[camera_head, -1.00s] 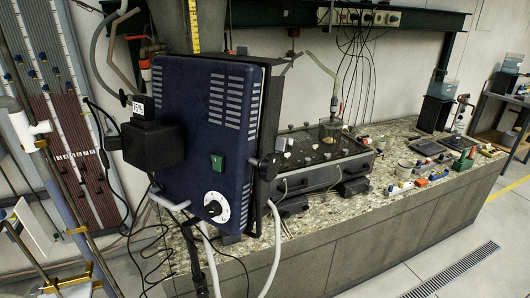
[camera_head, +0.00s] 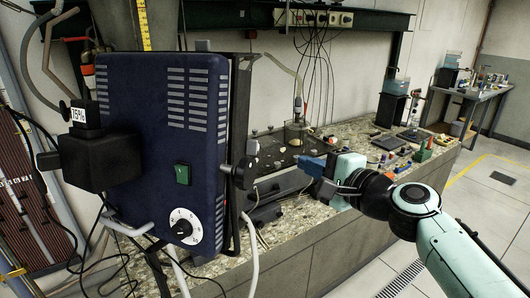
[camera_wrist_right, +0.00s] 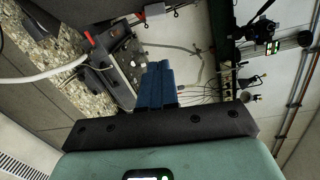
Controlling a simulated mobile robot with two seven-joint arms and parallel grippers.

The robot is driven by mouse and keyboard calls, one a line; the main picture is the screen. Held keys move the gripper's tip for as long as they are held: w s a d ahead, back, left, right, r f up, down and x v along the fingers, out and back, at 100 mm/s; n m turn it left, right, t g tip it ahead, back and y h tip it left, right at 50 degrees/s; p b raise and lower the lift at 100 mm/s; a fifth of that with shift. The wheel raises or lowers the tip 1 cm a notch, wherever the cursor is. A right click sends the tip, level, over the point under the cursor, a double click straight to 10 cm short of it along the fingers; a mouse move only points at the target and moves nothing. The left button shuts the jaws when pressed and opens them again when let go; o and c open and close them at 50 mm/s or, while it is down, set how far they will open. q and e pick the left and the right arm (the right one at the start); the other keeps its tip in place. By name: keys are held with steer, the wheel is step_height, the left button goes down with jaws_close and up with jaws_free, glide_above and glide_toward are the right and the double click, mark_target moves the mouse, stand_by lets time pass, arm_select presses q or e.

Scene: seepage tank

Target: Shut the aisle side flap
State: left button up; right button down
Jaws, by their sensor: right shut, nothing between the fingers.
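A dark blue box (camera_head: 165,150) with vent slots, a green switch and a white dial fills the left-centre of the head view. A dark upright panel (camera_head: 238,130) runs along its right edge, with a black knob (camera_head: 243,172) at its side. I cannot tell surely whether this panel is the aisle side flap, or how far it stands open. My right gripper (camera_head: 313,167) is to the right of the knob, apart from it in the picture, above the bench. Its blue fingers are together and empty, also in the right wrist view (camera_wrist_right: 156,85). My left gripper is out of view.
A stone-topped bench (camera_head: 300,222) runs behind and right of the box, with a dark tank apparatus (camera_head: 270,160) and small items on it. Hoses and cables hang around the box. Free floor (camera_head: 490,205) lies at the right.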

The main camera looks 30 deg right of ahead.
mark_target(242, 153)
steer(key=w+a+p, duration=0.2)
steer(key=w+a, duration=0.2)
steer(key=w, duration=0.6)
steer(key=shift+f+p, duration=0.35)
steer(key=shift+f, duration=0.05)
